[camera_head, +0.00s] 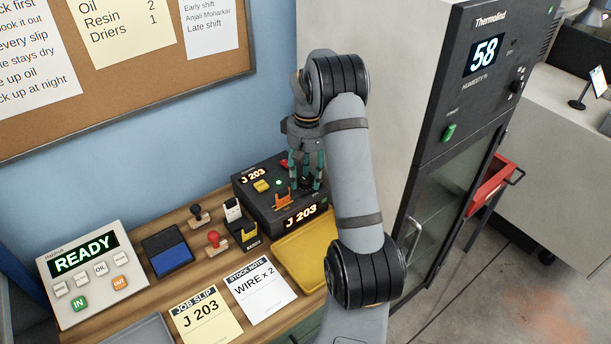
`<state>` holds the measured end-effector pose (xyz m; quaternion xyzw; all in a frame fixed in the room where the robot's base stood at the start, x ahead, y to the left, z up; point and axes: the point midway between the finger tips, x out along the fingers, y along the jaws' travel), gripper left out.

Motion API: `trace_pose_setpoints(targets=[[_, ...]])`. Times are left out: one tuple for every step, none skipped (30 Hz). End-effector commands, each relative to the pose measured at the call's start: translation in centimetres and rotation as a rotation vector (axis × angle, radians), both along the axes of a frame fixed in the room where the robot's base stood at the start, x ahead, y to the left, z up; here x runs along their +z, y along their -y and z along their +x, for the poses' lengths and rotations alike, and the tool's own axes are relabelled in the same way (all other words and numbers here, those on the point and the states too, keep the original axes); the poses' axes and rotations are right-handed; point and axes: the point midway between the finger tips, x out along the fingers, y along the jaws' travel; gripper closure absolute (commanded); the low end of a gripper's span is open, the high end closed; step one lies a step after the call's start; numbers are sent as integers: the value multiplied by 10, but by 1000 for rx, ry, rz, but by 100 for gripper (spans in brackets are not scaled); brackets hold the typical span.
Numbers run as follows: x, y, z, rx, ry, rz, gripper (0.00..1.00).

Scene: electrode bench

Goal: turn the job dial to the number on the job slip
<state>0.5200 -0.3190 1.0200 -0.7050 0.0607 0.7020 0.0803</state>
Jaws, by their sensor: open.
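The yellow job slip (204,315) lies at the front of the bench and reads "J 203". The black job box (264,208) stands behind it against the wall. Its lit top display (254,174) and its lit front display (302,215) both read "J 203". My gripper (306,184) points down over the right part of the box top, with its teal fingers open. A dark round shape, likely the job dial, is between or just behind the fingertips and mostly hidden; I cannot tell whether they touch it.
A yellow tray (301,257) lies in front of the box, partly behind my arm. A stock note (257,292), stamps (216,243) and a "READY" panel (91,270) are to the left. The tall humidity cabinet (447,150) stands close on the right.

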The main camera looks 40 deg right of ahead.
Motion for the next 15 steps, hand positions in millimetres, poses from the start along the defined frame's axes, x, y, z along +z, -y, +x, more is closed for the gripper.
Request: trace_pose_setpoints(targets=[[0, 0, 0, 0, -1, 0, 57], [1, 0, 0, -1, 0, 0, 57], [2, 0, 0, -1, 0, 0, 57], [4, 0, 0, -1, 0, 0, 57], [7, 1, 0, -1, 2, -1, 57], [12, 1, 1, 0, 3, -2, 57], [16, 1, 1, 1, 3, -3, 57], [21, 1, 1, 1, 4, -3, 57], [29, 1, 1, -1, 4, -3, 57], [36, 2, 1, -1, 5, -3, 57], [42, 2, 1, 0, 5, -3, 57], [51, 2, 1, -1, 5, -3, 57], [58, 2, 1, -1, 5, -3, 57], [64, 2, 1, 0, 5, -3, 57], [73, 3, 1, -1, 5, -3, 57]])
